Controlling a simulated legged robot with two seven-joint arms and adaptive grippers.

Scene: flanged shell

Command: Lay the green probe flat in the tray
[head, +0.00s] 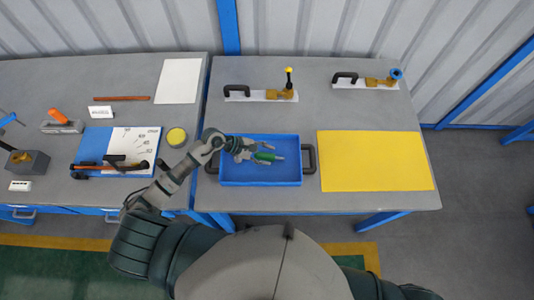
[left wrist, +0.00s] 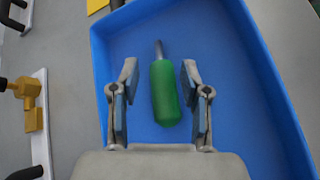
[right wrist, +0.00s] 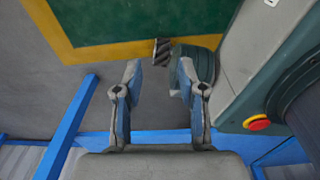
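The green probe (left wrist: 165,92), a green handle with a short grey metal tip, lies in the blue tray (left wrist: 245,150). In the head view the probe (head: 268,157) is near the middle of the tray (head: 262,182), its tip pointing right. My left gripper (head: 252,150) is over the tray. In the left wrist view its fingers (left wrist: 160,100) are open, one on each side of the handle, with gaps between; I cannot tell its exact height above the tray floor. My right gripper (right wrist: 160,95) is open and empty, away from the table, over the floor.
Black handles (head: 309,158) stand at the tray's short sides. A yellow mat (head: 375,160) lies clear to the right. Two white plates with brass valves (head: 280,94) are behind. A yellow-lidded tin (head: 176,137) and a blue-and-white board (head: 95,147) are at left.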

